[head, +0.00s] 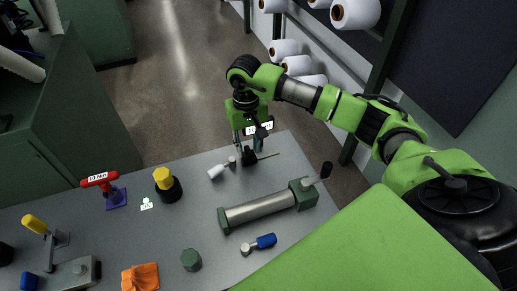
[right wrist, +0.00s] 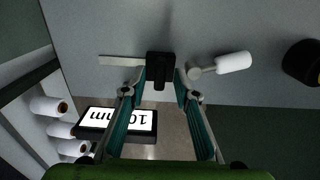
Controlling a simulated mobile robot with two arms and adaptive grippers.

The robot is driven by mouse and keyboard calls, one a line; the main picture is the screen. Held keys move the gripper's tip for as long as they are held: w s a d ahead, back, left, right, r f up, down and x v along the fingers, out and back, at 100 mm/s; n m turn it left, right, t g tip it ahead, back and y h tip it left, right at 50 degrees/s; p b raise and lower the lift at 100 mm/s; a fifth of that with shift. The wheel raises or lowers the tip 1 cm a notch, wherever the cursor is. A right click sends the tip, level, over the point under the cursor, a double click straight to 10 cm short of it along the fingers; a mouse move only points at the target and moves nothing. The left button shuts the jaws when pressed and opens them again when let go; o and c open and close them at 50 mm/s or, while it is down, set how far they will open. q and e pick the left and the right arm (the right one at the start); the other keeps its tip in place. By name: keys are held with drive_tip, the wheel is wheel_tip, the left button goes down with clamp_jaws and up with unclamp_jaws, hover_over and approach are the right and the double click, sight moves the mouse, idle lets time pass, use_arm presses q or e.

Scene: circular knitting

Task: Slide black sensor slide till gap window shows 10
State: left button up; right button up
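The black sensor slide (head: 249,158) sits at the far edge of the grey table on a thin metal strip (head: 268,156). In the right wrist view the slide (right wrist: 160,68) stands between my right fingertips, with the strip (right wrist: 120,61) reaching out to its left. My right gripper (head: 247,143) points down over the slide. Its fingers are apart on both sides of the slide's knob, with small gaps visible; firm contact cannot be made out. The white gap window (right wrist: 118,121) appears to read 10 mm, upside down. My left gripper is not in view.
A white-handled tool (head: 218,171) lies close beside the slide. A metal cylinder with green ends (head: 258,208), a blue-handled tool (head: 262,242), a yellow-topped black knob (head: 166,184) and a red T-handle (head: 99,179) stand on the table. White yarn cones (head: 285,48) hang beyond it.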

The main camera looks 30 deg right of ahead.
drive_tip(key=shift+r+p, duration=0.9)
drive_tip(key=shift+r, duration=1.7)
